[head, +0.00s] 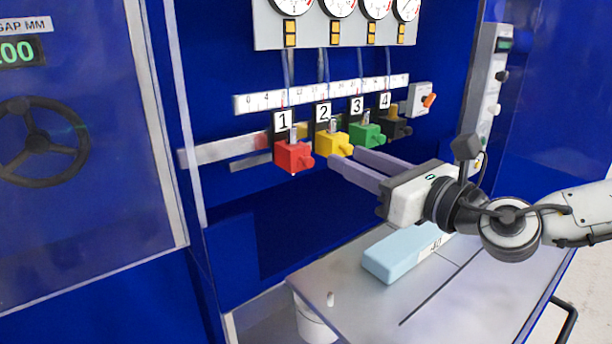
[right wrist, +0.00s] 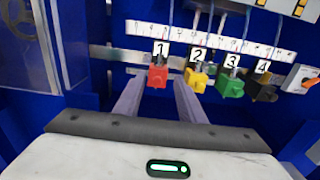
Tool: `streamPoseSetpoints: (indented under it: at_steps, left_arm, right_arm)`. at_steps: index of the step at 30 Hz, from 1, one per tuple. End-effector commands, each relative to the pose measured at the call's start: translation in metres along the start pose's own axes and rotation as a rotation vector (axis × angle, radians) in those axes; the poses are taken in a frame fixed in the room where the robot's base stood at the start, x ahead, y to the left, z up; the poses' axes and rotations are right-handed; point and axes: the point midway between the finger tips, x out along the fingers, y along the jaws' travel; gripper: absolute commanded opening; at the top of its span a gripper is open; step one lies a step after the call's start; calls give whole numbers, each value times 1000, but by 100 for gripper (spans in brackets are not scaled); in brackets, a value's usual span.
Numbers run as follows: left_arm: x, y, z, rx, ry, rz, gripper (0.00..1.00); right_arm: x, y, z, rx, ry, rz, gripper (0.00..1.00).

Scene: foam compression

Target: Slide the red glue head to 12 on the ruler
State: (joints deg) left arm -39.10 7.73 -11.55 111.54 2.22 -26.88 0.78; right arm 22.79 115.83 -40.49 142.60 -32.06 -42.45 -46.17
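The red glue head (head: 293,157), labelled 1, sits on the rail under the left part of the white ruler (head: 262,101). In the right wrist view the red head (right wrist: 157,76) shows ahead, between the fingers' directions. My right gripper (head: 342,158) is open and empty, with its fingers pointing left toward the heads. Its tips are near the yellow head, to the right of the red one. In the right wrist view the two fingers (right wrist: 155,92) stand apart with nothing between them. The ruler's small numbers are hard to read. My left gripper is not in view.
Yellow (head: 333,144), green (head: 367,136) and black (head: 396,126) heads sit to the right on the same rail. Gauges (head: 337,8) hang above. A light blue foam block (head: 398,254) lies on the grey table (head: 470,300) below. A clear door panel (head: 85,130) stands at left.

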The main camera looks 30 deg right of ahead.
Motion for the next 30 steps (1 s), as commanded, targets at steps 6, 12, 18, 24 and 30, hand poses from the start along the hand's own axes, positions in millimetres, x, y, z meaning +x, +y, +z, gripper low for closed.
streamPoseSetpoints:
  at_steps: [6,12,18,24,30]
  left_arm:
    - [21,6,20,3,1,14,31]
    - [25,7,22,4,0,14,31]
    - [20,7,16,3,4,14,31]
    - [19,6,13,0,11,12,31]
    - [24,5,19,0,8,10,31]
  right_arm:
    - [0,0,-36,0,0,0,36]
    - [3,0,-44,0,0,1,36]
    - [23,0,-42,4,1,2,36]
    - [45,1,-44,4,3,3,36]
    - [60,-2,-46,-4,4,-3,36]
